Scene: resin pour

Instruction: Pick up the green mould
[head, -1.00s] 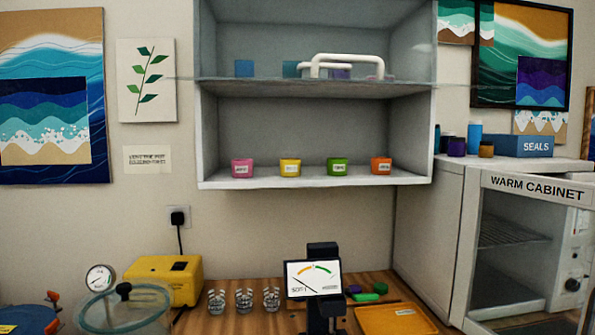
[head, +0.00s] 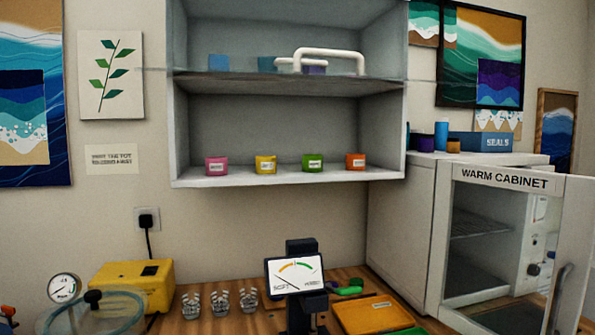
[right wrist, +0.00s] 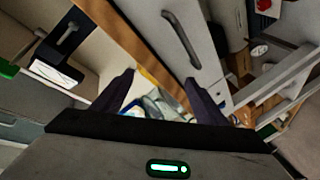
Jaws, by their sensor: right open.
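A green flat piece (head: 405,331) shows at the bottom edge of the head view, beside the orange tray, mostly cut off; I cannot tell if it is the green mould. A small green piece (head: 347,290) lies on the bench behind the orange tray. A green labelled cup (head: 313,164) stands on the lower shelf. In the right wrist view a green thing (right wrist: 8,68) is cut off at the left edge. My right gripper (right wrist: 160,88) is open, and its fingers hold nothing that I can make out. My left gripper is not in view.
The orange tray (head: 376,314) lies right of the black stand with the dial (head: 295,274). Several clear cups (head: 220,301) and a yellow box (head: 135,284) stand to the left. The warm cabinet (head: 405,235) stands at right, its door (head: 568,250) swung open.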

